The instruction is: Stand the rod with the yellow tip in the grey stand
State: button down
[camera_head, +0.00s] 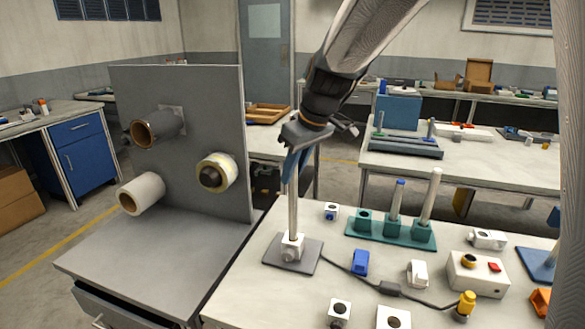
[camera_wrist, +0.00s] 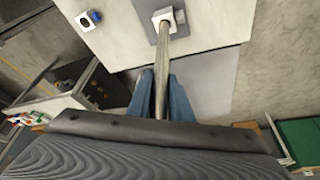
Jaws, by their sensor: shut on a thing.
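My gripper (camera_head: 296,172) has its blue fingers shut on the upper part of a slim metal rod (camera_head: 293,215). The rod is upright, and its top is hidden by the gripper, so I cannot see a yellow tip. The grey stand (camera_head: 309,257) is a flat plate with a white block, at the left of the white table. The rod's lower end meets the white block; how deep it sits I cannot tell. In the wrist view the rod (camera_wrist: 165,50) runs between the fingers (camera_wrist: 163,88) to the white block (camera_wrist: 167,16).
A teal rack (camera_head: 388,232) right of the stand holds a blue-tipped rod (camera_head: 397,200) and a white rod (camera_head: 430,197). A blue clip (camera_head: 361,262), a cable and small white blocks lie nearby. A grey upright panel (camera_head: 195,95) with rolls rises at the left.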

aim_at(293, 187)
jog(key=shift+f, duration=0.1)
dwell(0.3)
jog(key=shift+f+b, duration=1.65)
jog(key=shift+f, duration=0.6)
jog(key=c, duration=1.5)
grip_release()
jog(key=shift+r, duration=0.1)
jog(key=b+v, duration=0.1)
jog(key=v, duration=0.6)
jog(key=shift+s+d+r, duration=0.15)
jog(key=shift+r, duration=0.15)
jog(key=s+d+f+m+g+h, duration=0.1)
jog(key=s+d+f+m, duration=0.2)
jog(key=s+d+f, duration=0.2)
jog(key=s+d+f+m+g+h, duration=0.1)
jog(key=s+d+f+m, duration=0.2)
jog(key=s+d+f, duration=0.2)
jog(key=s+d+f+m+h, duration=0.1)
jog(key=s+d+f+m, duration=0.1)
jog(key=s+d+f, duration=0.3)
jog(key=shift+s+f+m+g, duration=0.2)
jog(key=shift+s+f, duration=0.95)
jog(key=shift+s, duration=0.25)
jog(key=shift+s+f+m+g, duration=0.2)
jog(key=shift+s+f, duration=1)
jog(key=shift+s, duration=0.2)
